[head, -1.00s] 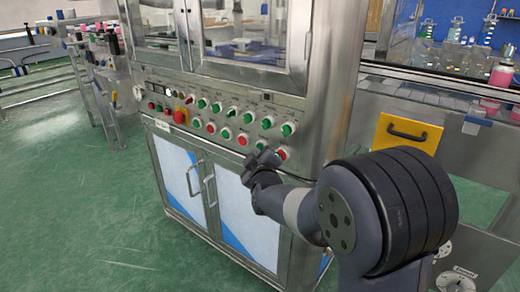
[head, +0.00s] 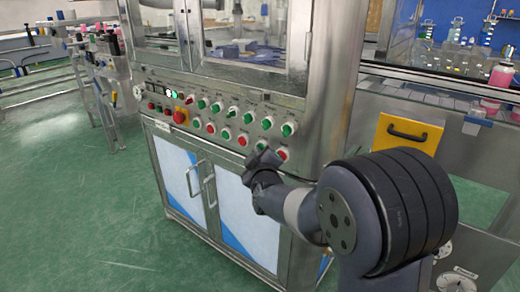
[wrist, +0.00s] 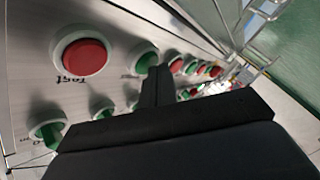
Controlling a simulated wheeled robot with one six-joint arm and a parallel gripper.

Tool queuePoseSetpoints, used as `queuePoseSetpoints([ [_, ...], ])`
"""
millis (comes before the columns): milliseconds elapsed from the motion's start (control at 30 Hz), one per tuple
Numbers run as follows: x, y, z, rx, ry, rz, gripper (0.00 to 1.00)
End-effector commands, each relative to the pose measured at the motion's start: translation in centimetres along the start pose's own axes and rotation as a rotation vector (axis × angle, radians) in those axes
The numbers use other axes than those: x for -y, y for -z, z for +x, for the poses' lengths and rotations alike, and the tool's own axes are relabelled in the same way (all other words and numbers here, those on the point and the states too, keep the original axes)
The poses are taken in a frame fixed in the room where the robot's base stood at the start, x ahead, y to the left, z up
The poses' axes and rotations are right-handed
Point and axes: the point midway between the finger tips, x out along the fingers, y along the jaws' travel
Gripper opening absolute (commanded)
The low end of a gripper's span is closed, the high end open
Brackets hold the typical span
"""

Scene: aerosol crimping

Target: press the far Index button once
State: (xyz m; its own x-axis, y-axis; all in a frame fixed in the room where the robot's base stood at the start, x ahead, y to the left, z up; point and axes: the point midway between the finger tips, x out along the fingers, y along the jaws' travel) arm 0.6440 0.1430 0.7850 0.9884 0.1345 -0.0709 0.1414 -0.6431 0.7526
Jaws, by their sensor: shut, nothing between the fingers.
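The control panel (head: 222,108) on the steel cabinet carries rows of red and green buttons and green knobs. My gripper (head: 262,157) is shut and empty in front of the lower right of the panel. A red button (head: 282,154) shows just right of it. In the wrist view, the dark fingers (wrist: 157,82) are together over the panel, beside a green button (wrist: 145,58). A large red button (wrist: 82,56) lies to their left, its label upside down. I cannot read which button is Index. Contact with the panel cannot be told.
A red emergency knob (head: 180,116) stands out at the panel's left part. Cabinet doors with handles (head: 210,188) are below. A yellow plate with a black handle (head: 408,132) is to the right. Green floor (head: 90,215) is open at left.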

Motion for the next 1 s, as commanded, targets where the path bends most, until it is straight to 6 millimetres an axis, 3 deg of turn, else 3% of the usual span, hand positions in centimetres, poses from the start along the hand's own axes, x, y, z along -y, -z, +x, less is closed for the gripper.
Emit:
queuePoseSetpoints([
  [567, 0.7, 0.7, -1.0, -0.001, 0.0, 0.0, 0.0],
  [1000, 2.7, 2.9, -3.8, -0.001, 0.003, 0.0, 0.0],
])
